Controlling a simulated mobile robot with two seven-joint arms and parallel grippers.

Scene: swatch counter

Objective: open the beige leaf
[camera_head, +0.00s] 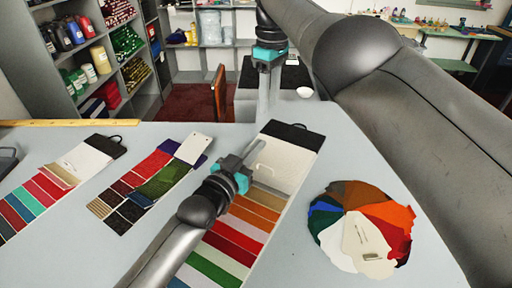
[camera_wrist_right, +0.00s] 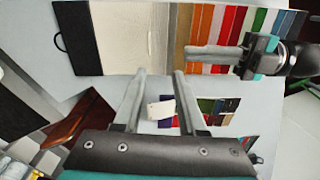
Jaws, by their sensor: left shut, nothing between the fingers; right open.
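A long swatch card (camera_head: 304,137) lies on the counter, with a black header, a cream panel (camera_head: 284,165) and a row of coloured strips. The beige leaf (camera_head: 270,189) looks to be the tan strip beside the cream panel; it also shows in the right wrist view (camera_wrist_right: 181,25). My left gripper (camera_head: 261,146) is shut and empty, low over this card, its fingers reaching past the strips toward the cream panel; I cannot tell whether it touches. It partly hides the strips. My right gripper (camera_head: 264,112) is open and empty, above the counter beyond the card's header.
A striped card (camera_head: 100,150) and a dark sample card (camera_head: 192,148) lie to the left. A round fan of swatches (camera_head: 360,230) lies to the right. A yellow ruler (camera_head: 60,123) runs along the back edge. My right arm fills the upper right. Bare counter lies between the cards.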

